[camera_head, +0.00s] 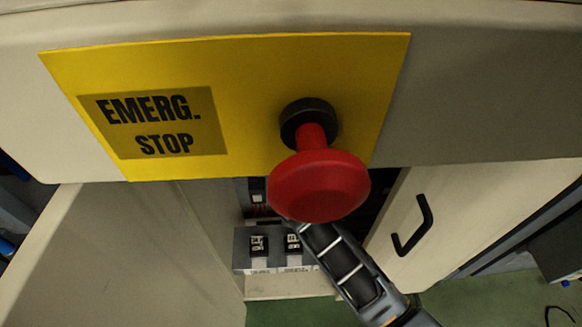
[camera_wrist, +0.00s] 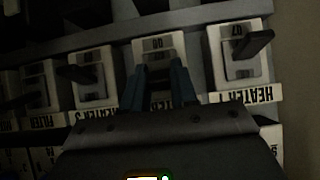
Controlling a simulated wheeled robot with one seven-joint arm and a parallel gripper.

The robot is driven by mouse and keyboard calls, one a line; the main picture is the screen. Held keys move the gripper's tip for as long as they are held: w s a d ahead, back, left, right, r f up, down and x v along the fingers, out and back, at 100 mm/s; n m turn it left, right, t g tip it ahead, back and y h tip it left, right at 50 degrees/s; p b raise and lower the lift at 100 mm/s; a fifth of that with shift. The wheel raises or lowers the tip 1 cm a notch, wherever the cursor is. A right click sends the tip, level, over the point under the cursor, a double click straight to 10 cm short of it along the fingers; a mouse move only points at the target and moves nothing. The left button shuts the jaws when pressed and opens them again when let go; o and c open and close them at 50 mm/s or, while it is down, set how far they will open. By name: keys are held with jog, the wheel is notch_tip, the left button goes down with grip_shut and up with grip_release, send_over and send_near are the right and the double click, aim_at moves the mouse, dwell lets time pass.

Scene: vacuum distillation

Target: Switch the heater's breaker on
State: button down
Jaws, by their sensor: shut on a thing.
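In the wrist view, a row of pale breakers with dark levers shows upside down. My gripper (camera_wrist: 160,85) is at the middle breaker (camera_wrist: 158,45), with its two fingers closed on either side of that breaker's dark lever. Breakers to the left carry labels that I can only partly read. In the head view, my gripper's tip is hidden behind the red button.
A red emergency stop button (camera_head: 318,187) on a yellow plate (camera_head: 245,75) juts out above the open cabinet. A door with a black handle (camera_head: 412,225) stands at the right, and a pale panel (camera_head: 130,255) at the left.

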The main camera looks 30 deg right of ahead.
jog(key=c, duration=0.9)
grip_release()
jog(key=shift+p+v, duration=0.35)
jog(key=shift+v, duration=3.5)
